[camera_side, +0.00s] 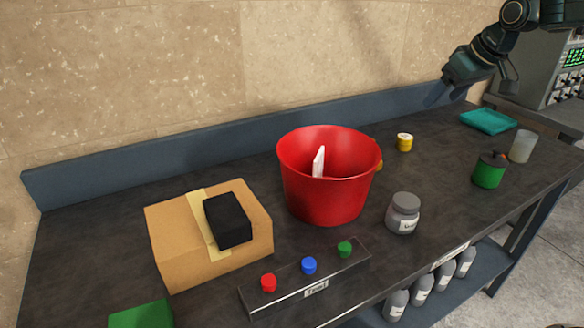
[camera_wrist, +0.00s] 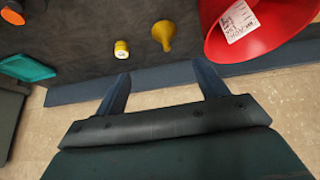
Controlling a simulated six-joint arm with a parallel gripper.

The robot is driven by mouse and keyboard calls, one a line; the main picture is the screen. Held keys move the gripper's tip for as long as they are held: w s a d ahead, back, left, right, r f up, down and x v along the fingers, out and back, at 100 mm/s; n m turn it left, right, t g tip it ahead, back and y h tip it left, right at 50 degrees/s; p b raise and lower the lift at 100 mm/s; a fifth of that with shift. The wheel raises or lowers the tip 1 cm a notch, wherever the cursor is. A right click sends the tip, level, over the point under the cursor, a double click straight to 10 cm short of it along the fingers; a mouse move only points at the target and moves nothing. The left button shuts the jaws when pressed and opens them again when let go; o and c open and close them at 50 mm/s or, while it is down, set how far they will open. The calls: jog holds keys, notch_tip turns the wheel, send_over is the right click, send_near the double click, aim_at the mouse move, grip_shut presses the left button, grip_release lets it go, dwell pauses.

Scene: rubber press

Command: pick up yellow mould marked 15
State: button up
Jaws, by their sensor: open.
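The yellow mould (camera_side: 404,143) is a small yellow cylinder with a pale top, standing on the dark bench to the right of the red bucket. In the wrist view the yellow mould (camera_wrist: 122,49) shows a pale band; its number is too small to read. My gripper (camera_wrist: 162,72) is open and empty, its two fingers spread apart. In the side view my gripper (camera_side: 438,97) hangs above the back of the bench, up and to the right of the mould, and is clearly apart from it.
A red bucket (camera_side: 322,190) holds a white card. A yellow funnel (camera_wrist: 163,34) lies between bucket and mould. A teal tray (camera_side: 488,121), green can (camera_side: 489,172), clear cup (camera_side: 522,146) and grey jar (camera_side: 403,213) stand around. A blue back rail (camera_side: 240,140) edges the bench.

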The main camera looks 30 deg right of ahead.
jog(key=w+d+f, duration=0.6)
jog(key=w+d, duration=0.2)
jog(key=w, duration=0.1)
send_near(406, 137)
notch_tip(406, 137, up, 2)
jog(key=s, duration=0.2)
jog(key=shift+s+d+r+t, duration=0.1)
jog(key=shift+d+t, duration=0.2)
jog(key=shift+x, duration=4.25)
jog(key=shift+a, duration=0.15)
jog(key=shift+x, duration=2.6)
jog(key=shift+a, duration=0.2)
jog(key=shift+c, duration=0.2)
jog(key=shift+r, duration=0.1)
jog(key=c, duration=1.2)
